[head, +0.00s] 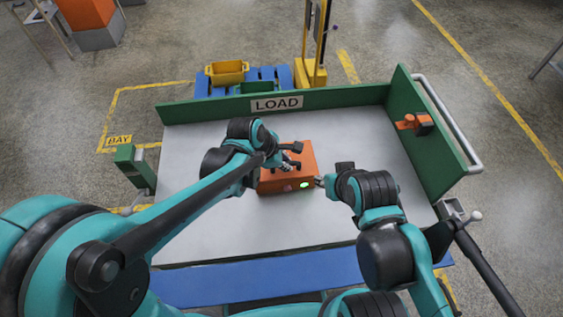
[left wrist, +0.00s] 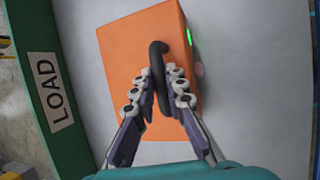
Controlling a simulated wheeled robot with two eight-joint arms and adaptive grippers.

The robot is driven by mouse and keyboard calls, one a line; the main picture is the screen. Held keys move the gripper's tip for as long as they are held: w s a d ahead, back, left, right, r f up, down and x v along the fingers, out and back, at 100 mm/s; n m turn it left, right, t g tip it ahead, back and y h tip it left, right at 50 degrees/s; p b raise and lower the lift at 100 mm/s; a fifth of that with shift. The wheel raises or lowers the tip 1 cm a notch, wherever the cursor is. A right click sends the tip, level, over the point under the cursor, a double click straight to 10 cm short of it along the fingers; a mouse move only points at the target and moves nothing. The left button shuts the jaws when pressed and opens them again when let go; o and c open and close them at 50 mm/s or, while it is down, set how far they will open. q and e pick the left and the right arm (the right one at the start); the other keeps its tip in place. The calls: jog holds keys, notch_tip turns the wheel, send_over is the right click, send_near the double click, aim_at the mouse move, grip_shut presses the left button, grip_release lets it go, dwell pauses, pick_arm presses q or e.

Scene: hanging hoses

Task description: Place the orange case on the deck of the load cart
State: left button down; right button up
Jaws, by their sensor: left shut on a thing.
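The orange case (head: 307,158) is over the middle of the grey deck (head: 210,235) of the load cart. A green light shows on its side. I cannot tell whether its base touches the deck or hangs just above it. My left gripper (head: 291,155) is at the top of the case. In the left wrist view, the left gripper (left wrist: 159,86) is shut on the black handle of the orange case (left wrist: 130,55). My right gripper (head: 333,175) is close to the right of the case, and its jaws are too small to read.
A green wall with a LOAD sign (head: 277,103) runs along the deck's far edge. A green end panel (head: 415,130) with an orange fitting stands at the right. Behind are a yellow bin (head: 227,72) and a yellow post (head: 310,75). Deck around the case is clear.

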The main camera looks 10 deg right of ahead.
pick_arm(q)
jog(key=shift+s+d+r, duration=0.2)
jog(key=shift+s+d, duration=0.15)
jog(key=shift+f, duration=0.2)
jog(key=c, duration=1.6)
grip_release()
jog(key=shift+w+a, duration=0.15)
jog(key=shift+o, duration=0.2)
pick_arm(e)
jog(key=shift+s+d, duration=0.25)
pick_arm(q)
jog(key=shift+r, duration=0.1)
pick_arm(e)
jog(key=shift+r, duration=0.1)
